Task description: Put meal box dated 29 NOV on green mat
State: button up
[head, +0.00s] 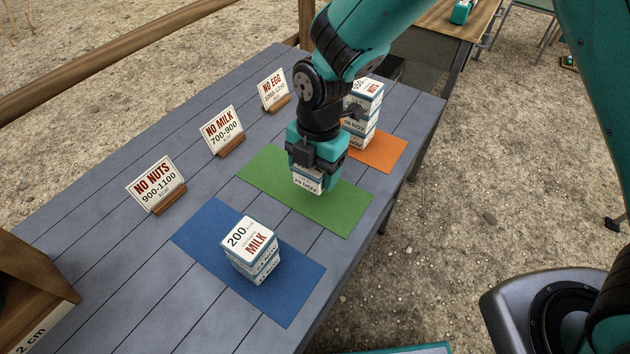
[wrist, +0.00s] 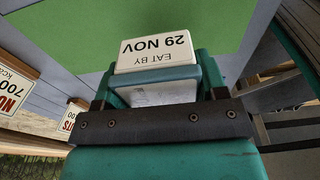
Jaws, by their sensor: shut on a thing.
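The meal box dated 29 NOV (wrist: 157,52) is white with a blue-grey band, and its "EAT BY 29 NOV" face shows upside down in the wrist view. It also shows in the head view (head: 307,181), below my gripper (head: 314,166). My gripper is shut on this box, one finger on each side, and also shows in the wrist view (wrist: 155,85). The green mat (head: 335,207) lies on the grey plank table, directly under the box in the head view. I cannot tell whether the box touches the mat. My gripper hides part of the mat and the box's top.
A blue mat (head: 297,292) holds a stack of boxes (head: 250,245) topped "200 MILK". An orange mat (head: 382,152) holds a taller stack (head: 366,98) behind my gripper. Signs for no nuts (head: 156,184), no milk (head: 222,130) and no egg (head: 273,89) stand along the left.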

aim_at(314, 184)
jog(key=shift+f, duration=2)
jog(key=shift+f, duration=0.1)
jog(key=shift+f, duration=0.15)
jog(key=o, duration=1)
jog(key=r, duration=0.8)
jog(key=w+d+r, duration=0.1)
jog(key=r, duration=0.3)
jog(key=shift+w+r, duration=0.1)
jog(key=shift+r, duration=0.2)
jog(key=s+d+r+m+y, duration=0.1)
jog(key=s+d+r+m, duration=0.4)
jog(key=s+m, duration=0.3)
jog(key=s+d+r+m+t+y, duration=0.1)
jog(key=s+d+r+m+y, duration=0.1)
jog(key=s+d+r+m, duration=0.4)
jog(key=s+r+m, duration=0.1)
jog(key=s+m, duration=0.2)
jog(key=m, duration=0.4)
jog(key=shift+s+r, duration=0.15)
jog(key=shift+r, duration=0.15)
